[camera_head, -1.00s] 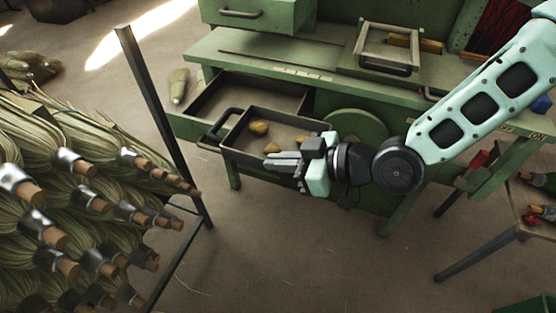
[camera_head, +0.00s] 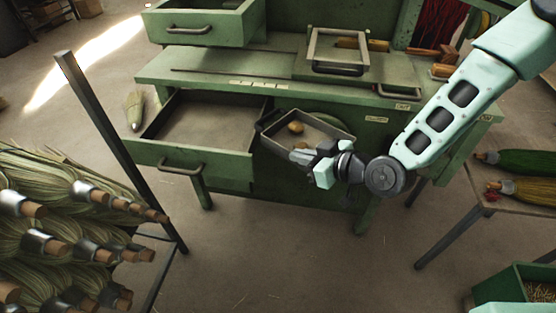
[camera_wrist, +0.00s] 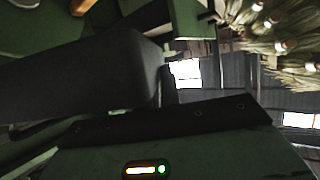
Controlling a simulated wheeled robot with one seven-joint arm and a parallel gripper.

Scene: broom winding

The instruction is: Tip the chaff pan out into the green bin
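The chaff pan (camera_head: 335,132) is a shallow dark tray with a dark handle at its left end, and a few tan lumps (camera_head: 296,127) lie in it. It is in the air in front of the green bench, right of the open drawer, roughly level. My gripper (camera_head: 303,156) is at the pan's near side, its fingers pointing left along the near wall, and appears shut on it. The exact grip is hidden. The green bin (camera_head: 511,285) is at the bottom right corner, partly cut off, with straw-like bits inside. In the wrist view, dark shapes fill the near field.
The bench's open drawer (camera_head: 191,167) juts out left of the pan. A dark rack with several brooms (camera_head: 60,215) stands at the left. A table (camera_head: 520,193) with brooms is at the right. The floor (camera_head: 310,265) between rack and bin is clear.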

